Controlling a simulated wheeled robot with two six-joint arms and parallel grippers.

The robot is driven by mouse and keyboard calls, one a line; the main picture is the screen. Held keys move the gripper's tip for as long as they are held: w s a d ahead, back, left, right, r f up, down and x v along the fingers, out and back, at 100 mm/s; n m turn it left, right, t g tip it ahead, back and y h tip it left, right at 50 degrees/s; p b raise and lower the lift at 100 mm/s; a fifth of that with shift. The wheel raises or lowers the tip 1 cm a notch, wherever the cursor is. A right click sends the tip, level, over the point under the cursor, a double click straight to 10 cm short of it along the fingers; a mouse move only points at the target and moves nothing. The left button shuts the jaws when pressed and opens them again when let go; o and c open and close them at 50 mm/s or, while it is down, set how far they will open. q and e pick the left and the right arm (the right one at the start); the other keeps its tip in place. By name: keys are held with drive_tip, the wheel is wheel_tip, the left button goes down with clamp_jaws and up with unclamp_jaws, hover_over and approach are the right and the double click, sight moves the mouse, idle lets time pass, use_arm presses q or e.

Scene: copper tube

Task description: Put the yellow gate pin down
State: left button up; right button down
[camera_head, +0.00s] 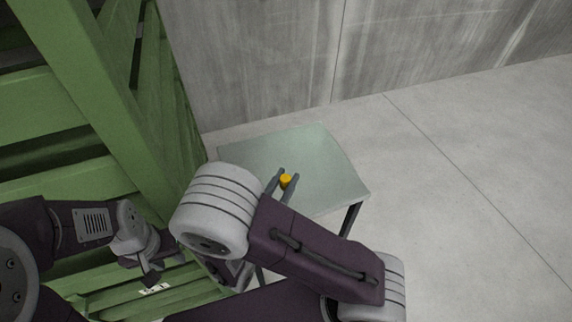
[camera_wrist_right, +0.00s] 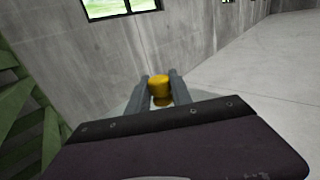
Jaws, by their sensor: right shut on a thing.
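The yellow gate pin (camera_head: 286,181) is between the fingers of my right gripper (camera_head: 283,180), over the pale green-grey table top in the head view. In the right wrist view the pin (camera_wrist_right: 159,88) shows as a short yellow cylinder with a wider top, upright between the two grey fingers of the right gripper (camera_wrist_right: 160,90). The right gripper is shut on it. I cannot tell whether the pin touches the table. My left gripper (camera_head: 152,275) is at the lower left, in front of the green frame; its fingers are too dark and small to judge.
The small table (camera_head: 325,160) has a bare top around the pin and dark legs. A green slatted crate-like structure (camera_head: 110,90) stands to the left. A grey concrete wall (camera_head: 260,60) is behind. The floor (camera_head: 470,200) to the right is clear.

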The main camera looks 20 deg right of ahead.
drive_tip(key=w+f+b, duration=0.1)
drive_tip(key=w+f, duration=0.6)
drive_tip(key=w+f+b, duration=0.1)
drive_tip(key=w+f, duration=0.2)
drive_tip(key=shift+w+a+f+b, duration=0.2)
drive_tip(key=shift+w+a+b, duration=0.05)
drive_tip(key=shift+a+b, duration=0.05)
drive_tip(key=shift+f, duration=0.1)
drive_tip(key=c, duration=1.1)
unclamp_jaws()
drive_tip(key=shift+c, duration=0.2)
